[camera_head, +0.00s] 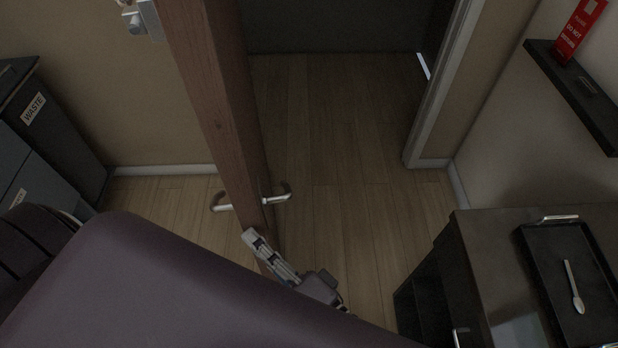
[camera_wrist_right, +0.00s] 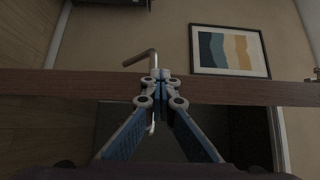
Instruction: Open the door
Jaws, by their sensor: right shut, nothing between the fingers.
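The brown wooden door (camera_head: 225,110) stands open and shows nearly edge-on in the head view, with a doorway to its right. Its metal lever handle (camera_head: 275,198) sticks out on the right face and another lever (camera_head: 232,204) on the left face. My right gripper (camera_head: 250,237) is shut and empty, its tips close to the door's edge just below the levers; I cannot tell if they touch. In the right wrist view the shut fingers (camera_wrist_right: 155,75) overlap the door edge (camera_wrist_right: 230,91), beside a lever (camera_wrist_right: 140,58). My left gripper is not in view.
The doorway floor (camera_head: 335,130) is clear up to the white door frame (camera_head: 437,90). A dark cabinet (camera_head: 470,250) with a black tray (camera_head: 548,265) and spoon (camera_head: 573,288) stands at right. A waste bin (camera_head: 60,125) stands at left. A shelf (camera_head: 575,95) is on the right wall.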

